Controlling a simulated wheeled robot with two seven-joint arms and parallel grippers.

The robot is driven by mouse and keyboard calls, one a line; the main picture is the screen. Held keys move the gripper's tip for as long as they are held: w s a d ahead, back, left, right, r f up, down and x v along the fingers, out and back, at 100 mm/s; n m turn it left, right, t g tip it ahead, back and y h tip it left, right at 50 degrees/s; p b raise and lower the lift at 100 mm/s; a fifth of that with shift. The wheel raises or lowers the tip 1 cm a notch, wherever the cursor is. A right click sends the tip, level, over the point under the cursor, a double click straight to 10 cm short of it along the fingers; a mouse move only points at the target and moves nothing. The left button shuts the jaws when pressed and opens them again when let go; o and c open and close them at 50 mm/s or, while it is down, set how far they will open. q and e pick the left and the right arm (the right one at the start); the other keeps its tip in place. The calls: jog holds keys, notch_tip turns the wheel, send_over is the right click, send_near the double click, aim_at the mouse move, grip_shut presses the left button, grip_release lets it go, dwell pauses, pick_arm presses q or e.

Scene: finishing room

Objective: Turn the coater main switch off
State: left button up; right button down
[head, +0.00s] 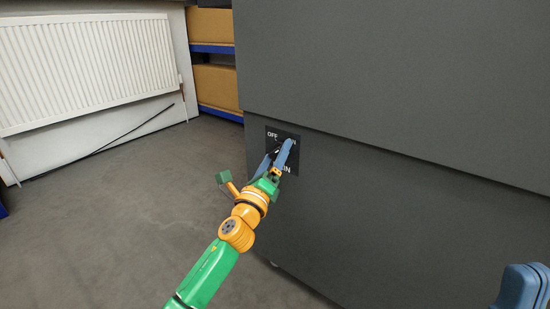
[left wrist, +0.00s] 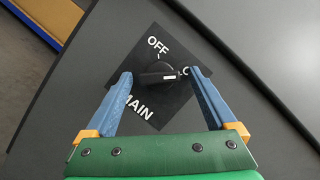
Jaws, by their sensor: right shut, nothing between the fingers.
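The main switch is a black rotary knob (left wrist: 155,72) on a dark square plate (left wrist: 172,112) with white lettering, OFF at the top and MAIN below. The label on the right is partly hidden by a finger and reads as ON. The knob's white mark points right, towards that label, not towards OFF. In the head view the plate (head: 294,133) is on the grey cabinet front. My left gripper (head: 277,144) is open, with its blue fingers on either side of the knob; it also shows in the left wrist view (left wrist: 160,73). I cannot tell whether they touch it. My right gripper (head: 524,287) is shut, partly in view.
The large dark grey coater cabinet (head: 400,70) fills the right side. A white radiator (head: 90,68) hangs on the wall at the left. Blue shelving with brown boxes (head: 216,86) stands behind. The grey floor (head: 110,220) at the left is clear.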

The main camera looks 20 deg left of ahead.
pick_arm(q)
jog(key=c, duration=1.3)
jog(key=shift+c, duration=0.2)
